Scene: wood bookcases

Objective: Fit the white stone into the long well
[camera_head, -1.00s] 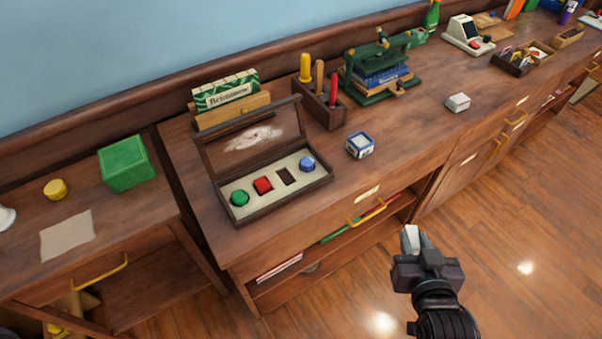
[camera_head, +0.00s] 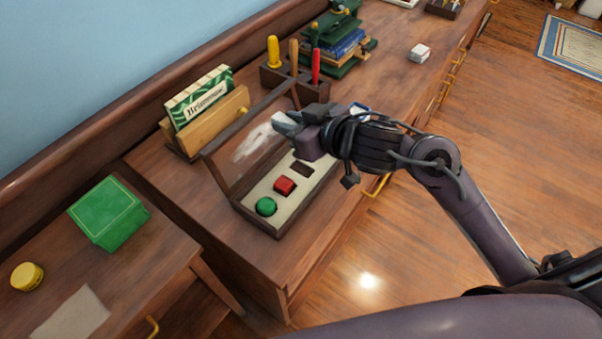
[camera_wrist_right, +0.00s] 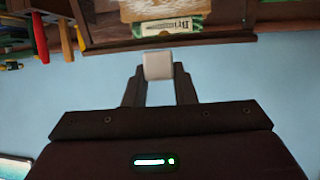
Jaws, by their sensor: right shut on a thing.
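My right gripper (camera_head: 290,122) is shut on the white stone, a pale block (camera_wrist_right: 158,65) held between its fingertips in the wrist view. The gripper hangs above the open wooden box (camera_head: 240,208), in front of its raised lid. In the box's pale insert sit a round green stone (camera_head: 266,206) and a red stone (camera_head: 284,185). Beside the red one is an empty dark oblong well (camera_head: 302,169). The gripper and wrist hide the far right end of the box, where the blue stone was seen. My left gripper is not in view.
A wooden holder (camera_head: 212,122) with a green-patterned sign stands behind the box. A tool rack (camera_head: 290,85) with upright handles is at the back. A blue-and-white container (camera_head: 359,110) is partly hidden behind my wrist. A green box (camera_head: 108,212) sits on the lower desk, left.

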